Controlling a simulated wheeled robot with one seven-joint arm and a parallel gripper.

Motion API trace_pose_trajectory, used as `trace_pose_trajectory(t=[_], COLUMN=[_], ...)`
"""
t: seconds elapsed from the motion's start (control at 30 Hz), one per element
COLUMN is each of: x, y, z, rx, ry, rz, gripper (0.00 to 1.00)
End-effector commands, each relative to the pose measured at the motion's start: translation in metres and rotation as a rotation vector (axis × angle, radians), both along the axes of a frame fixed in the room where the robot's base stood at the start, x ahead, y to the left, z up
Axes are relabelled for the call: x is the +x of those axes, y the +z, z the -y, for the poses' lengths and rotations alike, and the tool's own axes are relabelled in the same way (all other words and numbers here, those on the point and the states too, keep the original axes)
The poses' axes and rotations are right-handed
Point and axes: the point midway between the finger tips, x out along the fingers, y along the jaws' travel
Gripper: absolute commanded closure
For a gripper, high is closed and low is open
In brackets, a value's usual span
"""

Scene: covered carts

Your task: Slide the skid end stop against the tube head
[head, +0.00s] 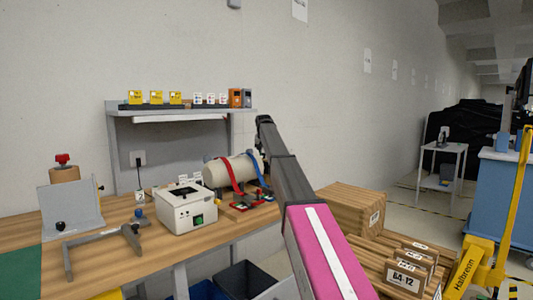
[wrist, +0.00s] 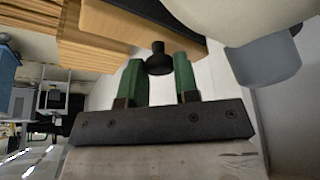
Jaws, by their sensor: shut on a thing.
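The cream tube (head: 230,169) lies on its side on a wooden skid, held by a red strap (head: 225,178) and a blue strap (head: 254,172). In the wrist view, its rounded surface (wrist: 240,14) fills the top right. My gripper (wrist: 160,72) has its two green fingers on either side of a black knob (wrist: 159,54), shut on it. The knob sits at the edge of a light wooden piece (wrist: 112,28), apparently the skid end stop. Whether it touches the tube head cannot be told. In the head view, my dark arm hides the gripper and the stop.
A white box device (head: 188,209) stands left of the tube on the bench. A grey metal bracket (head: 105,245) and an upright grey plate (head: 72,211) are farther left. Wooden crates (head: 352,207) stand at the right. A shelf (head: 180,112) is behind.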

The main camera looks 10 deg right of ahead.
Motion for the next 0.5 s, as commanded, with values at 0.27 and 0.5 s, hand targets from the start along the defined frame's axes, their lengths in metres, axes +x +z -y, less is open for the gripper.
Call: trace_pose_trajectory(t=[0.27, 0.5], x=[0.0004, 0.0009], y=[0.0005, 0.0001], z=[0.0009, 0.0014], rx=[-0.001, -0.001], ry=[-0.001, -0.001], rz=[0.0, 0.0], gripper=[0.46, 0.46])
